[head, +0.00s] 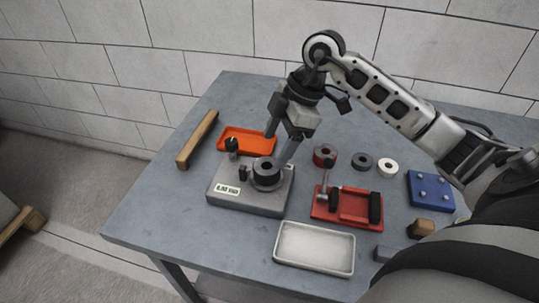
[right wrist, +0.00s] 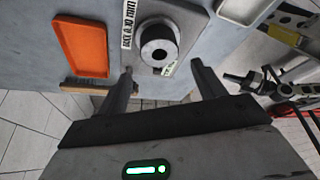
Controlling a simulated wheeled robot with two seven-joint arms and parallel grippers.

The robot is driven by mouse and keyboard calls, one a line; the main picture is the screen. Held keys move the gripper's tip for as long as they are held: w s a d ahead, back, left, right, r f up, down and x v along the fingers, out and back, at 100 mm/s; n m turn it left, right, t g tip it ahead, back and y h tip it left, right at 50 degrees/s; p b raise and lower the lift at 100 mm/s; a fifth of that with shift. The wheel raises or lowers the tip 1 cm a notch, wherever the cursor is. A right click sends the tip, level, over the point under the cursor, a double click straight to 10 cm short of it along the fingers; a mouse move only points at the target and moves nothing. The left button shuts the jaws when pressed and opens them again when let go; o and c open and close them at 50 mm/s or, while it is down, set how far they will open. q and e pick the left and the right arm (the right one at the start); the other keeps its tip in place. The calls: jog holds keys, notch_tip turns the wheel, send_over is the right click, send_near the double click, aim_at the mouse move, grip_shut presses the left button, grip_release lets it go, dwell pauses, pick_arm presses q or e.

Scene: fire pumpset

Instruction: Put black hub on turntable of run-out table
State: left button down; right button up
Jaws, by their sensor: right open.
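The black hub (head: 266,168), a thick ring with a centre hole, sits on the round turntable of the grey run-out table (head: 250,203). It looks upright and roughly centred. The hub also shows in the right wrist view (right wrist: 158,46), with its hole facing the camera and a paler ring around its base. My right gripper (head: 279,150) is open and empty, its fingers pointing down just behind and above the hub. In the right wrist view its fingertips (right wrist: 162,76) are spread wide, apart from the hub. My left gripper is not in view.
An orange tray (head: 233,137) lies behind the run-out table, with a wooden bar (head: 197,140) left of it. A white tray (head: 314,248) is in front. A red fixture (head: 347,222), several loose rings and a blue block (head: 431,190) stand to the right.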

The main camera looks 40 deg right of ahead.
jog(key=w+v, duration=0.1)
jog(key=v, duration=0.5)
jog(key=shift+s+r, duration=0.25)
jog(key=shift+s, duration=0.3)
jog(key=shift+f, duration=0.1)
